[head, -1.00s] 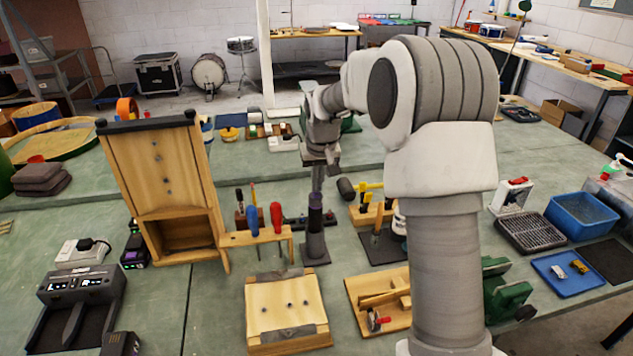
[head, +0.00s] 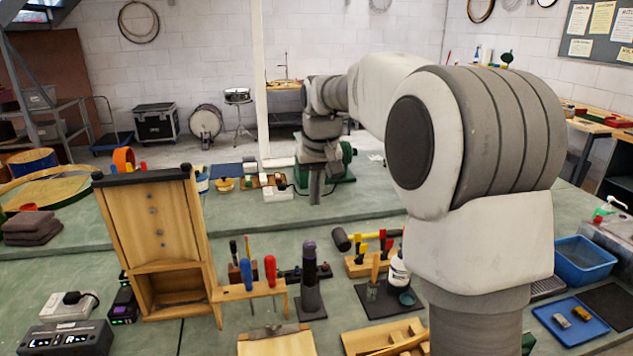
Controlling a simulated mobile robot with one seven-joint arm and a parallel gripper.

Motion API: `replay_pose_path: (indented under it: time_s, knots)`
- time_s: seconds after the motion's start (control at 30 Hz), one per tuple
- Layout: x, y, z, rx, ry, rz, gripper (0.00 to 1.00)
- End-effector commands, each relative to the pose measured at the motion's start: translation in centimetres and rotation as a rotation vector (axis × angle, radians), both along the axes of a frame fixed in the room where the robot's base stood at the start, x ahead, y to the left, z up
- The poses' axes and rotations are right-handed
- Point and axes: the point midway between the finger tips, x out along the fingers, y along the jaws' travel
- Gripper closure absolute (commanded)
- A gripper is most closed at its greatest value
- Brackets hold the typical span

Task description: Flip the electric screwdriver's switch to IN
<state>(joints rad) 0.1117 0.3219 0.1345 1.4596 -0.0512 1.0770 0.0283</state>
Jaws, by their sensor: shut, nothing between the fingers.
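The electric screwdriver (head: 309,264) looks to be the dark upright tool with a purple top, standing in a dark stand (head: 311,304) on the green bench. Its switch is too small to make out, so I cannot read its position. My gripper (head: 316,198) points down above the screwdriver in the picture, with a clear gap between them. Its fingers look shut and empty.
A wooden rack with blue and red screwdrivers (head: 247,291) stands just left of the stand. A tall wooden box (head: 157,232) is further left. A mallet (head: 342,240), a white bottle (head: 398,270) and a blue bin (head: 583,262) are to the right.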

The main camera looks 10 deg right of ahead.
Motion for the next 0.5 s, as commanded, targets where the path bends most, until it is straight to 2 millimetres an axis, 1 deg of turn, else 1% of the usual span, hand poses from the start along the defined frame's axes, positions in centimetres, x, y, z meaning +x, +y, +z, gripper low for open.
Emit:
replay_pose_path:
  time_s: [0.03,0.1,0.2,0.3,0.5]
  knots:
    - [-0.2,0.0,1.0,0.000,-0.003,0.000,1.00]
    - [-0.5,0.0,2.0,0.000,-0.002,0.000,1.00]
    - [-0.8,0.0,2.9,0.000,-0.001,0.001,1.00]
    - [-1.0,0.0,3.3,0.000,0.000,0.001,1.00]
    - [-1.0,0.0,3.4,0.000,0.000,0.000,1.00]
